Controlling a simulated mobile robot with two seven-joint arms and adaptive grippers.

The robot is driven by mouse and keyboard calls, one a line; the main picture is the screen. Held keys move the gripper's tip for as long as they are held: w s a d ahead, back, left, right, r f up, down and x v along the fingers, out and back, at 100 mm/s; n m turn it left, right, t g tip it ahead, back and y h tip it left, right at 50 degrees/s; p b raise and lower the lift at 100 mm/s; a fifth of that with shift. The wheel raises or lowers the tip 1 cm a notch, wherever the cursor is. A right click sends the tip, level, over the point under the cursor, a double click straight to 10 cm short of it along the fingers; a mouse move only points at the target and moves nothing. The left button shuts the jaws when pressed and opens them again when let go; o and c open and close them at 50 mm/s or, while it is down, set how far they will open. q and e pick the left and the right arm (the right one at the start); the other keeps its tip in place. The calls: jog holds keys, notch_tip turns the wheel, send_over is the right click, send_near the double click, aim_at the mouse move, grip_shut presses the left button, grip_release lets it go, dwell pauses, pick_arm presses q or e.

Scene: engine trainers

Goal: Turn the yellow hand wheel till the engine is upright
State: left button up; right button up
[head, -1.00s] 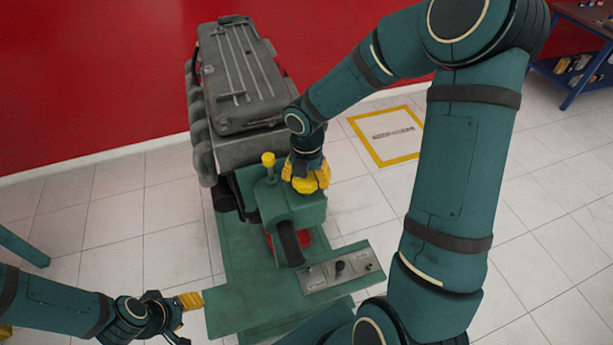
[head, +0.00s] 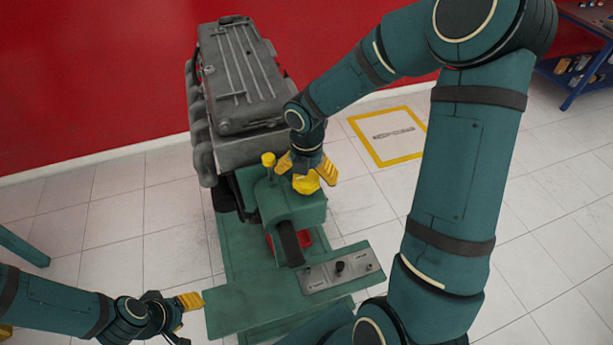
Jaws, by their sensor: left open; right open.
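The grey engine (head: 238,80) sits on a green stand (head: 228,255) in the middle of the head view, its ribbed cover facing up. A yellow part, which looks like the hand wheel (head: 306,184), is on top of the green gearbox (head: 290,208). My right gripper (head: 307,178) is open above it, with its yellow fingers spread to either side. Whether the fingers touch it I cannot tell. My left gripper (head: 185,318) is open and empty at the lower left, beside the stand's base.
A yellow knob (head: 268,159) stands on the gearbox left of my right gripper. A control panel (head: 340,268) with a black knob is in front. A yellow floor square (head: 370,161) and a blue workbench (head: 570,95) are to the right. A red wall (head: 95,75) stands behind.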

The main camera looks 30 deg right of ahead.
notch_tip(320, 180, up, 11)
dwell(0.4)
dwell(0.4)
